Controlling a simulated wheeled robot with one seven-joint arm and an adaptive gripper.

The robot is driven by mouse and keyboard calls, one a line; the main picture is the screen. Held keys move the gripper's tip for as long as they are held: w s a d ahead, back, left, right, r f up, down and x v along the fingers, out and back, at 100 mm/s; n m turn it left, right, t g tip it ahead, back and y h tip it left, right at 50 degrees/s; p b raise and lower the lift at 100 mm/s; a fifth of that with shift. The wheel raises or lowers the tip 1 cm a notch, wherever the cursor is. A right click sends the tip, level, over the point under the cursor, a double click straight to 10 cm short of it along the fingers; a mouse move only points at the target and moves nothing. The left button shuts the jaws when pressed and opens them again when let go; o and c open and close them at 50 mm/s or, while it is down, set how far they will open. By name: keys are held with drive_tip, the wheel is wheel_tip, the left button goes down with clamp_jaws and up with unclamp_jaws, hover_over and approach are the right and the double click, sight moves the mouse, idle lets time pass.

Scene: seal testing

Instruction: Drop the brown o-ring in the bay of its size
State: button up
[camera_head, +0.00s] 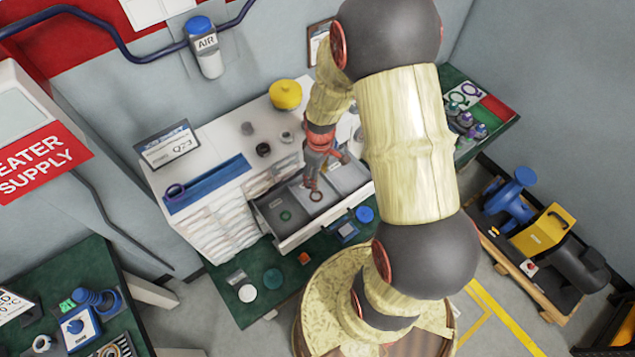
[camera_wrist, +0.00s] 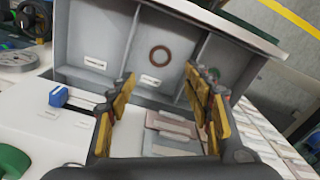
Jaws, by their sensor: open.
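The brown o-ring (camera_head: 316,196) lies flat in the middle bay of the open drawer (camera_head: 300,238). It also shows in the wrist view (camera_wrist: 160,55), on the bay floor beyond my fingertips and near a small white label. My gripper (camera_head: 312,182) is over that bay, pointing down. In the wrist view its fingers (camera_wrist: 161,80) are spread with nothing between them, apart from the ring. The drawer has three bays split by thin walls; the labels are too small to read. A green ring (camera_head: 286,215) lies in the left bay in the head view.
The white cabinet top (camera_head: 222,130) behind the drawer holds a yellow pot (camera_head: 285,94), small dark cups and a sign. A blue tray (camera_head: 207,184) with a purple ring is at its left. A green bench (camera_head: 230,310) with small parts lies in front.

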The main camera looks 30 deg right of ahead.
drive_tip(key=a+r+m+t, duration=0.1)
drive_tip(key=a+r, duration=0.2)
drive_tip(key=r, duration=0.7)
drive_tip(key=a+r+m+t, duration=0.1)
drive_tip(key=a+r, duration=0.2)
drive_tip(key=r, duration=0.8)
drive_tip(key=s+a+r+m+t, duration=0.1)
drive_tip(key=s+a+r, duration=0.2)
drive_tip(key=s+r, duration=0.3)
drive_tip(key=s+a+r+m+t, duration=0.2)
drive_tip(key=s+a+r, duration=0.1)
drive_tip(key=s+r, duration=0.4)
drive_tip(key=shift+a+r, duration=0.15)
drive_tip(key=shift+r, duration=0.2)
wheel_tip(320, 180, down, 15)
drive_tip(key=b, duration=1.4)
drive_tip(key=shift+r+b, duration=0.2)
drive_tip(key=shift+b, duration=0.1)
